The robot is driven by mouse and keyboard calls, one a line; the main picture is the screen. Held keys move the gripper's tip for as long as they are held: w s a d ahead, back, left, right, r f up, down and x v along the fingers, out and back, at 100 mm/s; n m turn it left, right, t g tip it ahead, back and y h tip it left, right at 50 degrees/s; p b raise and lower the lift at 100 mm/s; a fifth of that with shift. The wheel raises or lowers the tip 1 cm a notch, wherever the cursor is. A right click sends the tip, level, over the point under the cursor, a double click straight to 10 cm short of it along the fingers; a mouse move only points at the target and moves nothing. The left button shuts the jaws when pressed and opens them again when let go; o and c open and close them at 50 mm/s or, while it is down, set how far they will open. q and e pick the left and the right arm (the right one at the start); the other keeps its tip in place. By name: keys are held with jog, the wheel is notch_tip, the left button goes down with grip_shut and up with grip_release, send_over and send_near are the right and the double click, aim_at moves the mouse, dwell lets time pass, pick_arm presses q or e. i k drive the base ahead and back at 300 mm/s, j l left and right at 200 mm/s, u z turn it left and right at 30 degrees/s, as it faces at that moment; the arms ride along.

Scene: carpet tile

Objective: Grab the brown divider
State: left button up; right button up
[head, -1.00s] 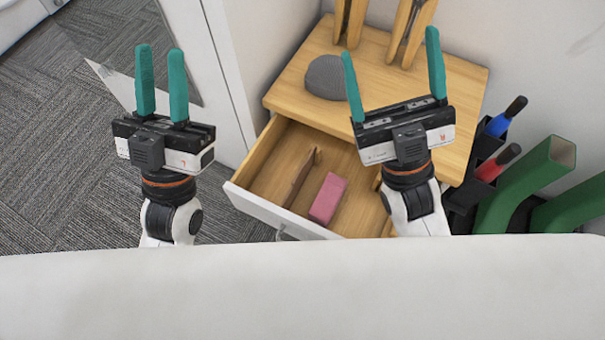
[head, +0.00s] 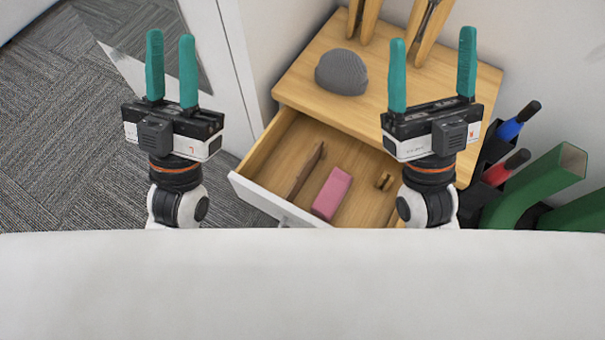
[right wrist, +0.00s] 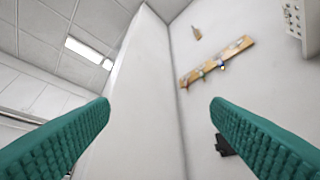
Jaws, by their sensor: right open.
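A thin brown divider (head: 305,172) stands in the open wooden drawer, left of a pink block (head: 332,193). My left gripper (head: 171,72) is open and empty, left of the drawer and above the carpet side. My right gripper (head: 432,72) is open and empty, over the right part of the cabinet, to the right of the divider. Neither gripper touches the divider.
The drawer (head: 257,190) also holds a small brown piece (head: 382,181). A grey domed object (head: 341,72) sits on the cabinet top (head: 310,95). Black holders with blue (head: 515,122) and red (head: 505,168) handled items and green curved pieces (head: 540,185) stand at right.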

aim_at(301, 176)
jog(key=z, duration=0.4)
jog(key=k+j+z, duration=0.1)
jog(key=j+z, duration=0.3)
jog(key=k+j+z, duration=0.15)
jog(key=j+z, duration=0.2)
jog(key=k+j+z, duration=0.15)
jog(key=j+z, duration=0.25)
jog(key=l, duration=0.1)
